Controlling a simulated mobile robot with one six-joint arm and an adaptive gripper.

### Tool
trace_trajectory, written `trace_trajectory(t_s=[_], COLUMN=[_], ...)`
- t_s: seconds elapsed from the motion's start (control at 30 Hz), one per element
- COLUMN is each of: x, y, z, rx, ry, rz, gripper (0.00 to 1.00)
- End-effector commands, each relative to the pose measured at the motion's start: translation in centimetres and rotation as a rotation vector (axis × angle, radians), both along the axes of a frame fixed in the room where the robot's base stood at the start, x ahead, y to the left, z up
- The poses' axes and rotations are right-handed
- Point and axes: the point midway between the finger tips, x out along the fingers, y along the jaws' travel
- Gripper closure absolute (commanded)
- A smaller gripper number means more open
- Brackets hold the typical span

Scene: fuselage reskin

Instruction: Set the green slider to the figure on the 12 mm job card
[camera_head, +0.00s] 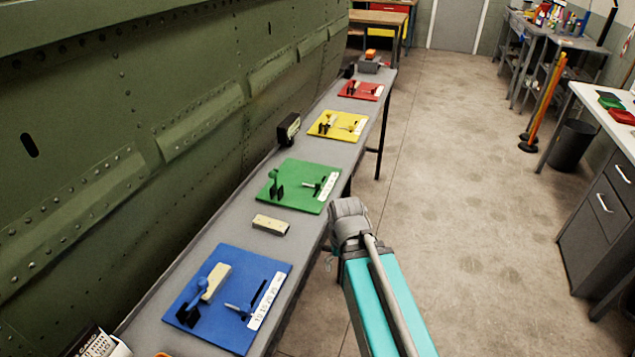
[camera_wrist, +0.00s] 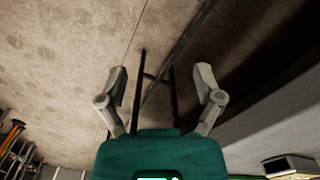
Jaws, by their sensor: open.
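The green board (camera_head: 296,187) lies on the long narrow bench, between the blue and yellow boards. It carries an upright clamp-like fitting (camera_head: 276,184) on its left. The green board's slider (camera_head: 314,185) is a small dark handle in a slot, beside a white scale strip (camera_head: 328,187). Its figures are too small to read. I cannot make out a 12 mm job card. My gripper (camera_wrist: 162,82) is open and empty in the wrist view, over the floor and bench legs.
The blue board (camera_head: 215,316), yellow board (camera_head: 320,119) and red board (camera_head: 354,88) lie along the bench (camera_head: 233,228). A cream block (camera_head: 270,224) lies between blue and green. A black device (camera_head: 288,128) stands behind. The green fuselage wall (camera_head: 130,110) borders the bench; open floor (camera_head: 470,200) is right.

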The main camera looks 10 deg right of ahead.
Motion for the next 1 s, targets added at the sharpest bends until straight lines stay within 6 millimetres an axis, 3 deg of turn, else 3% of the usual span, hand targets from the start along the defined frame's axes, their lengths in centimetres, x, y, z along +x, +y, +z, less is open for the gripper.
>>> trace_trajectory(t_s=[0.13, 0.23, 0.47, 1.0], x=[0.0, 0.0, 0.2, 1.6], y=[0.0, 0.0, 0.0, 0.0], z=[0.0, 0.1, 1.8, 11.2], rx=[0.000, 0.000, 0.000, 0.000], ry=[0.000, 0.000, -0.004, -0.033], rz=[0.000, 0.000, 0.000, -0.003], gripper=[0.17, 0.36, 0.37, 0.37])
